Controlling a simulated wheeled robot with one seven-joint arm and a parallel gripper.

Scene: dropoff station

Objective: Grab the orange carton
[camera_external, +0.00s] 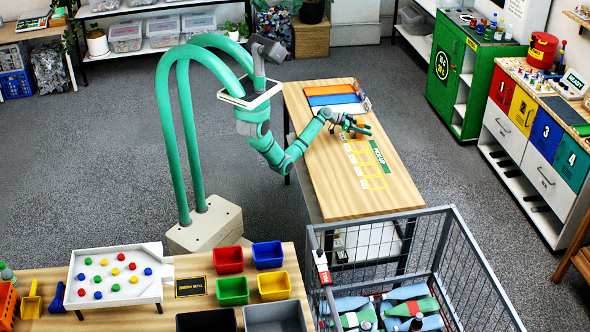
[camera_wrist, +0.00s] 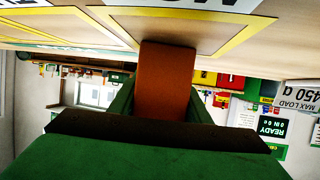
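The orange carton (camera_wrist: 165,80) stands on the wooden table and fills the middle of the wrist view, which is upside down. It also shows as a small orange patch at my gripper in the external view (camera_external: 358,131). My gripper (camera_external: 361,128) is low over the table with its green fingers on either side of the carton. In the wrist view, the fingers (camera_wrist: 163,98) lie close along both sides of it. I cannot tell whether they press on it. The carton's lower part in that view is hidden behind my gripper's dark edge.
The table (camera_external: 390,197) has yellow outlined squares and a green label (camera_external: 379,156) beside my gripper. Blue, orange and white strips (camera_external: 335,100) lie at its far end. The near end is bare. A wire cage (camera_external: 452,235) with bottles stands in front of the table.

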